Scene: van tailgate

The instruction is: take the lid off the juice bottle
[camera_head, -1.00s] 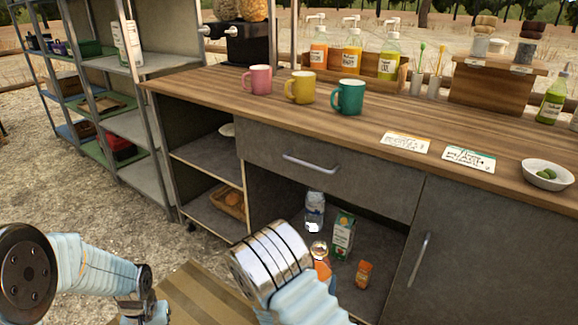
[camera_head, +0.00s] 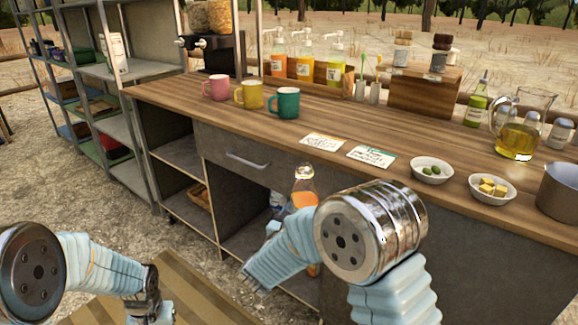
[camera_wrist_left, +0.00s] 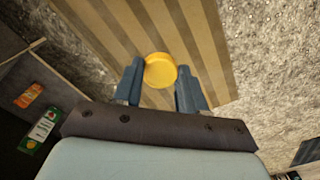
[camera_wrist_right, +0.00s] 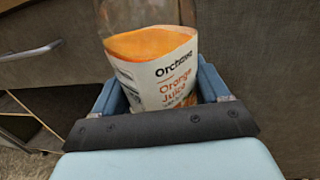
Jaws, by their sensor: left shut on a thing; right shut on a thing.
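The juice bottle (camera_head: 304,198), clear with orange juice, stands upright in front of the counter; its neck shows no yellow lid. Its "Orange Juice" label (camera_wrist_right: 165,75) fills the right wrist view. My right gripper (camera_wrist_right: 155,90) is shut around the bottle's body; in the head view my right arm hides the gripper and the bottle's lower part. A round yellow lid (camera_wrist_left: 160,71) sits between the fingers of my left gripper (camera_wrist_left: 160,80), over the striped mat and away from the bottle. My left gripper also shows at the lower left of the head view (camera_head: 152,308).
The wooden counter (camera_head: 225,115) holds three mugs, two cards, bowls (camera_head: 432,171), an oil jug (camera_head: 520,130) and a pot (camera_head: 560,190). Below the drawer is an open cupboard (camera_head: 245,225). A shelf rack stands at left. The striped mat (camera_wrist_left: 215,50) on the ground is clear.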

